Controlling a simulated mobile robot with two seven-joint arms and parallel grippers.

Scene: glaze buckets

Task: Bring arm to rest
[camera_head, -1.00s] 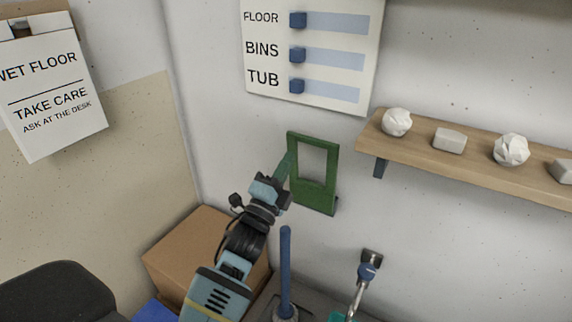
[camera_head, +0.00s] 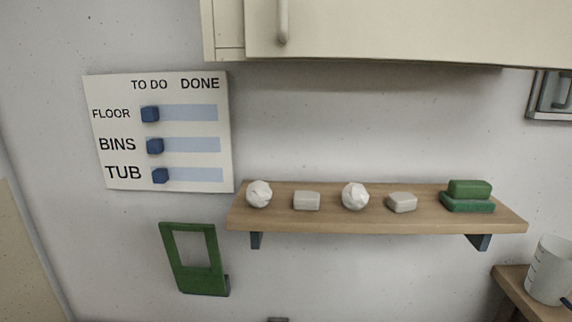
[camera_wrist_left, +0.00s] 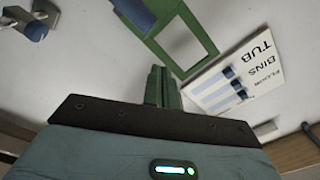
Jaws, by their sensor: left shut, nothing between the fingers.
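My left gripper (camera_wrist_left: 162,85) shows in the left wrist view, with its green fingers together and nothing between them. It points towards the wall, near a green frame (camera_wrist_left: 187,45) with a rectangular opening. Whether the fingers touch the frame cannot be told. The head view shows the same green frame (camera_head: 176,265) on the wall at lower left, but no arm. My right gripper is in neither view.
A TO DO/DONE board (camera_head: 190,183) has blue sliders, all on the TO DO side. A wooden shelf (camera_head: 330,222) holds crumpled white balls, pale blocks and green blocks (camera_head: 469,189). A white cup (camera_head: 549,270) stands at right. A cabinet (camera_head: 380,35) hangs above.

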